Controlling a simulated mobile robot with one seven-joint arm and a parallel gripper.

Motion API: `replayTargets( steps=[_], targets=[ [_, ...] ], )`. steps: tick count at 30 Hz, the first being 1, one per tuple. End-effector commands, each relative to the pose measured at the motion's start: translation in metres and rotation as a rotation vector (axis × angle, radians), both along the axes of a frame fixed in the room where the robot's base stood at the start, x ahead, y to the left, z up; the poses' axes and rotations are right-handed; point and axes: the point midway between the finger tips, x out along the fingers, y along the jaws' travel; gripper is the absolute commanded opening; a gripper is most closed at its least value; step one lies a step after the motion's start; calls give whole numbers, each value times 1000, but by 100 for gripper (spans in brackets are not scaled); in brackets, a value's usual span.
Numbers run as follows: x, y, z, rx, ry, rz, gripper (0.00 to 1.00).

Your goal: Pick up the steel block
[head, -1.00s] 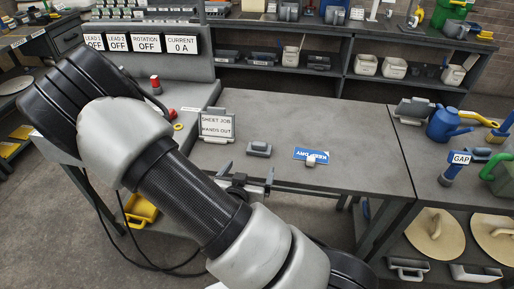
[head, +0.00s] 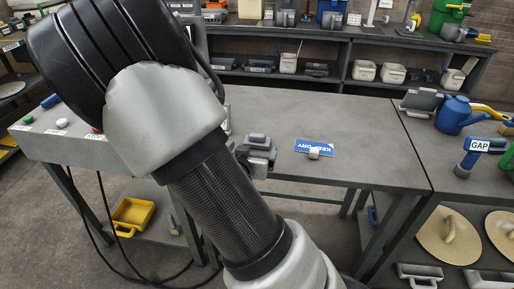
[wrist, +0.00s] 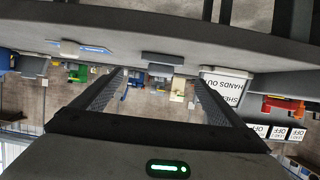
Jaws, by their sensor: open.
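A dark grey block (head: 257,139), which looks like the steel block, sits on the grey workbench (head: 350,120). In the head view my gripper (head: 256,160) is just in front of it and hides its lower part. The wrist view is upside down. There the block (wrist: 163,59) shows between and beyond the two fingers of my gripper (wrist: 161,80). The fingers are apart with nothing between them. I cannot tell exactly how far the block is from the fingertips.
The bench's right part is clear. A blue can (head: 453,115) stands on the right bench.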

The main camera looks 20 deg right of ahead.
Motion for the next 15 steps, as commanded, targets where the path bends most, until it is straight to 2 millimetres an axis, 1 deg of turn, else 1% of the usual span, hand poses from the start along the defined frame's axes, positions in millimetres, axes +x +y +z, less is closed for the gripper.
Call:
replayTargets(
  steps=[1, 3, 6, 11, 15],
  targets=[
    [7, -7, -6, -3, 0, -3, 92],
    [16, -13, -9, -2, -1, -3, 92],
    [25, -19, -14, -2, 0, -3, 92],
    [33, -24, -17, -1, -2, 0, 92],
    [48, -32, -26, -1, -1, -1, 92]
  ],
)
